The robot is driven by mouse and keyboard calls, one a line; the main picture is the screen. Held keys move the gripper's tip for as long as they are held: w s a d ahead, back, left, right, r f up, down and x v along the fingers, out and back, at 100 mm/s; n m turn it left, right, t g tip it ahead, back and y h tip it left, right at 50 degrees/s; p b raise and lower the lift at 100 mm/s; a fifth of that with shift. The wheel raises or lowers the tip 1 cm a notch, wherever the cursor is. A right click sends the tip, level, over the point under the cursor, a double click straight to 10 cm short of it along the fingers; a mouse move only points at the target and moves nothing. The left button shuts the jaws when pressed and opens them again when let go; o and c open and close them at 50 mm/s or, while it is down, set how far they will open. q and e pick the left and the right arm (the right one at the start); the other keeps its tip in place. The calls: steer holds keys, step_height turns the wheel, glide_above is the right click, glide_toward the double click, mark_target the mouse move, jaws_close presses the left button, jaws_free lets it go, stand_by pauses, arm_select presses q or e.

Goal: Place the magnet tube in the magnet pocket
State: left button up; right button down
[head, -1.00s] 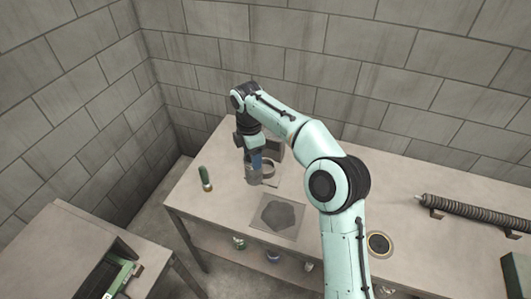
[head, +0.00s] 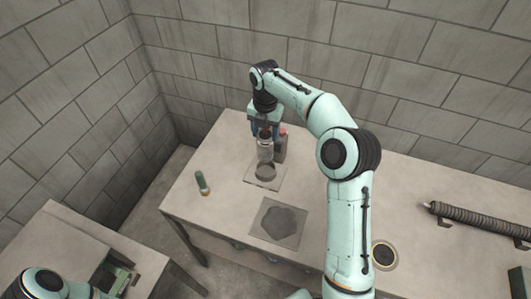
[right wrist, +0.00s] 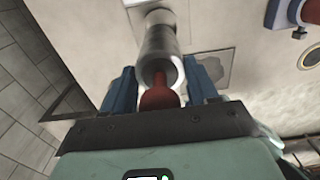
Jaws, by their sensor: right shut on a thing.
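My right gripper (head: 265,132) is shut on a grey cylindrical tube (head: 265,150), which I take to be the magnet tube. It hangs roughly upright over the back left of the workbench. In the right wrist view the blue fingers stand either side of the tube (right wrist: 158,45), whose near end is red. Below it in the head view is a square plate with a ring (head: 265,171). I cannot tell which part is the magnet pocket, nor whether the tube touches the ring. My left gripper is out of view.
A green tube (head: 202,183) stands at the bench's left. A plate with a dark patch (head: 279,222) lies in front. A round ring (head: 384,256) and a ribbed rod (head: 480,220) are at the right. A lower table (head: 60,235) stands at the left.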

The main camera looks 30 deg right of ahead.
mark_target(266, 151)
steer(key=f, duration=0.4)
steer(key=shift+s, duration=0.3)
step_height(266, 151, down, 6)
steer(key=shift+w+r+b, duration=0.1)
steer(key=shift+b, duration=0.6)
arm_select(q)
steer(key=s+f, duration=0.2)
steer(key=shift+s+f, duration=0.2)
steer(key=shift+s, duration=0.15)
arm_select(e)
steer(key=shift+r, duration=0.1)
steer(key=shift+w, duration=0.15)
steer(key=shift+f, duration=0.2)
steer(key=shift+c, duration=1.5)
jaws_free()
